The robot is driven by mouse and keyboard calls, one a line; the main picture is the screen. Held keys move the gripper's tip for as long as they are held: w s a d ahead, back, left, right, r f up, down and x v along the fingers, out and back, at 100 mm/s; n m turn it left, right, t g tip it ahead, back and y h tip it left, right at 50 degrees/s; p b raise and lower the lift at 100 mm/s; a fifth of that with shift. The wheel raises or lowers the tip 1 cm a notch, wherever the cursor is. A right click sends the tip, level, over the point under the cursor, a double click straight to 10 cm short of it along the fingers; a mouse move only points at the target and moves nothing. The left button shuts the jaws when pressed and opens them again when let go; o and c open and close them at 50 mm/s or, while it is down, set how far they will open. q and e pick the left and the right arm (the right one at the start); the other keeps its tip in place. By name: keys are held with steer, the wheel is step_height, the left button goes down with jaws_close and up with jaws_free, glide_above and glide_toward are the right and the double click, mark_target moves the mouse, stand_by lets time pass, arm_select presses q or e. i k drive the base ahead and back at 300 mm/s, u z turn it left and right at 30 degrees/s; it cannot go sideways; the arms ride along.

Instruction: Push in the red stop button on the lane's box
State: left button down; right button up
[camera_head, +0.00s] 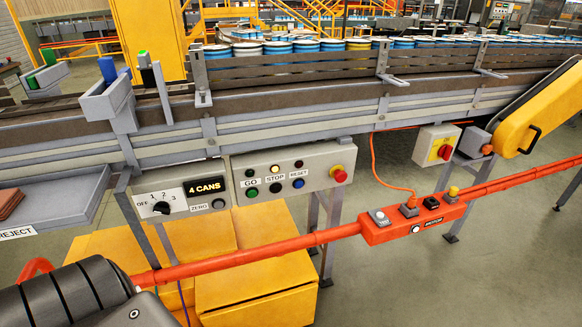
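A grey control box (290,172) hangs under the conveyor. A second box (435,146), farther right, has a red button (445,152) on a yellow plate. I cannot tell whether either red button is pressed. Part of my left arm shows at the lower left, but its gripper does not. My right gripper is not in view.
A red rail (265,249) runs across in front of the control box, with a MOTOR box (390,228) on it. A REJECT tray (70,190) juts out at left.

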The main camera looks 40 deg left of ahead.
mark_target(340, 176)
steer(key=k, duration=0.6)
steer(key=z, duration=0.6)
steer(key=i, duration=1.35)
steer(key=u, duration=0.6)
